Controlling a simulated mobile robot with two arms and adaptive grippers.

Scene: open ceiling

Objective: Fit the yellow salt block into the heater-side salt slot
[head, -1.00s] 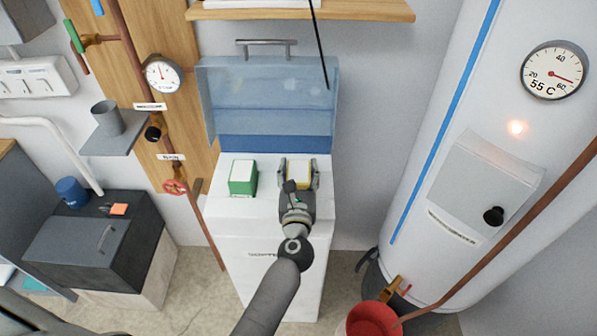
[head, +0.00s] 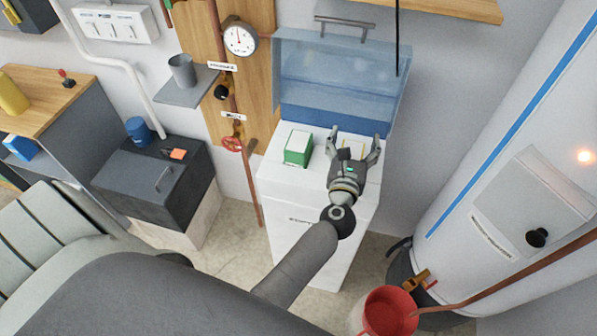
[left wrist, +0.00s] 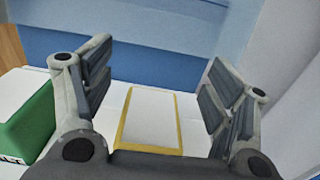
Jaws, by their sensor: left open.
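The yellow salt block (head: 353,147) is at the right-hand, heater-side place on top of the white softener cabinet (head: 310,214), partly hidden by my gripper. In the left wrist view its white top with a yellow edge (left wrist: 151,118) lies between the spread fingers, looking low in the cabinet top. My left gripper (head: 355,141) is open, with a finger on each side of the block and gaps to both. The slot itself is hidden. A green block with a white top (head: 298,148) stands to the left. My right gripper is not in view.
The cabinet's blue see-through lid (head: 337,85) stands raised behind the blocks. The white heater tank (head: 520,150) rises at the right, with a red bucket (head: 388,312) at its foot. A red valve wheel and pipe (head: 232,144) are left of the cabinet.

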